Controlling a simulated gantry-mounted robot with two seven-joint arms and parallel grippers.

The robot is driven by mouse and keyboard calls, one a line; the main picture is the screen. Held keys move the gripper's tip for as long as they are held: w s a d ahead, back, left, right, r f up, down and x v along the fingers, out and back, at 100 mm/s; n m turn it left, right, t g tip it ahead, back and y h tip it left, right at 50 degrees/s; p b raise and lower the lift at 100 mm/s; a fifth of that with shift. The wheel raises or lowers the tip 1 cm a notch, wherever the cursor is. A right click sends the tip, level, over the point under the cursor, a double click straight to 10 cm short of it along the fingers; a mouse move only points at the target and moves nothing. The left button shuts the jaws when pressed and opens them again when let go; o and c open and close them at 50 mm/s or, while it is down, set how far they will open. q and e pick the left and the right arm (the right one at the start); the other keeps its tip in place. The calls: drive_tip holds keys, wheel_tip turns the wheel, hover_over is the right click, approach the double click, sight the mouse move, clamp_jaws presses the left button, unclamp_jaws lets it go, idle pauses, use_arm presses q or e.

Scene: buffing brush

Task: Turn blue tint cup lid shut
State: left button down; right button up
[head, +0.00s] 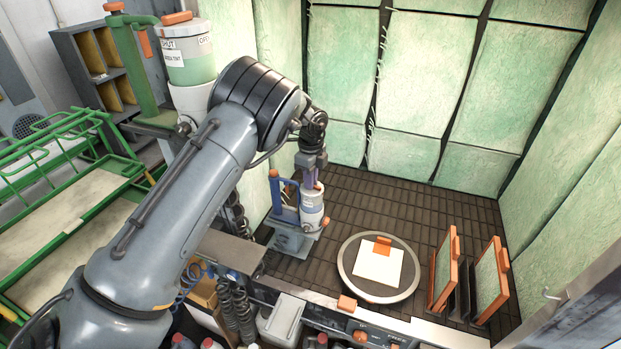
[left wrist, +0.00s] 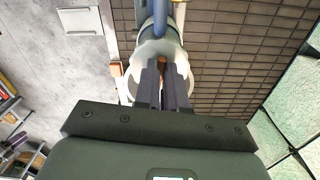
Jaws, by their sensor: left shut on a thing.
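The blue tint cup (head: 312,213), white with a blue band, stands upright in a blue holder (head: 286,192) on a grey base in the booth. My left gripper (head: 311,184) reaches down onto its top from above. In the left wrist view the two dark fingers (left wrist: 163,88) are close together over the pale round lid (left wrist: 157,50), shut on its raised part. A bit of orange shows between the fingertips. The lid's markings are hidden, so I cannot tell how far it is turned. My right gripper is in neither view.
A round turntable (head: 348,272) with a white square sheet sits right of the cup. Two orange-framed panels (head: 490,280) stand at the right. A green-tint cup (head: 188,58) stands on a green stand at upper left. A green rack (head: 70,205) is at the left.

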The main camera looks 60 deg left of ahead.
use_arm(q)
drive_tip(key=m+p, duration=0.1)
drive_tip(key=m, duration=0.9)
drive_tip(key=shift+w+p, duration=0.15)
drive_tip(key=shift+p, duration=0.15)
idle(0.6)
idle(0.5)
drive_tip(key=c, duration=1.2)
unclamp_jaws()
drive_tip(key=shift+r, duration=0.1)
